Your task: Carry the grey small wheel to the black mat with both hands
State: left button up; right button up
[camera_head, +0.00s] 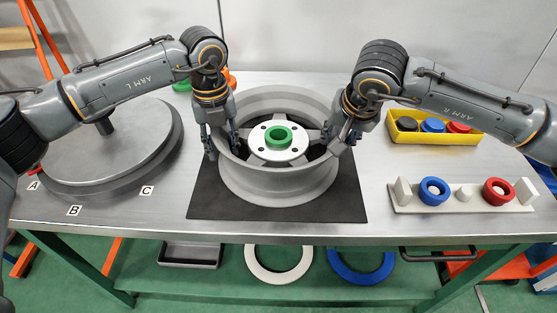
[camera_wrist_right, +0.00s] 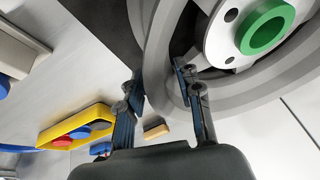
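The grey small wheel (camera_head: 280,188) is upright at the middle of the black mat (camera_head: 335,210), resting on it or very close above it. Its pale hub with a green ring (camera_head: 278,136) faces up; hub and ring also show in the right wrist view (camera_wrist_right: 265,28). My left gripper (camera_head: 220,145) has its fingers on both sides of the rim's left edge. My right gripper (camera_head: 341,138) does the same at the right edge. In the right wrist view the right gripper's (camera_wrist_right: 158,85) fingers straddle the rim, closed onto it. The wheel's underside is hidden.
A large grey disc (camera_head: 115,160) lies at the left, by labels A, B and C. A yellow bin (camera_head: 432,137) with coloured parts and a grey holder (camera_head: 462,203) with blue and red rings stand at the right. Rings and a tray lie below the table.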

pick_arm(q)
jog(key=shift+o, duration=0.4)
pick_arm(e)
jog(key=shift+o, duration=0.4)
jog(key=shift+r, duration=0.15)
pick_arm(q)
notch_tip(320, 180, up, 11)
pick_arm(e)
jog(key=shift+d, duration=0.1)
pick_arm(q)
jog(key=shift+r, duration=0.5)
pick_arm(e)
jog(key=shift+r, duration=0.15)
jog(key=v, duration=1.1)
jog(key=shift+s+r, duration=0.15)
jog(key=shift+r, duration=0.2)
pick_arm(q)
jog(key=shift+s, duration=0.1)
